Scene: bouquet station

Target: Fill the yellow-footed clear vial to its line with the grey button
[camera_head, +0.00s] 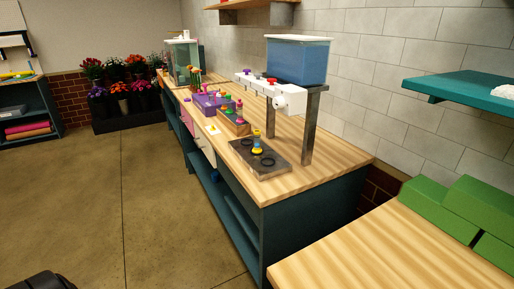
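A small piece with yellow at its foot (257,149) stands on the dark metal plate (272,171) at the front of the workbench. It may be the yellow-footed vial, but it is too small to make out its clear wall or its line. Above and behind it, a blue water tank (297,64) sits on a metal stand. I cannot pick out the grey button for certain. Neither gripper shows clearly.
A purple holder (207,103) and a wooden rack (235,127) with colourful small items stand farther along the bench. A near wooden table (390,250) with green blocks (437,200) is at the right. A teal shelf (460,88) juts from the wall. The floor at left is open.

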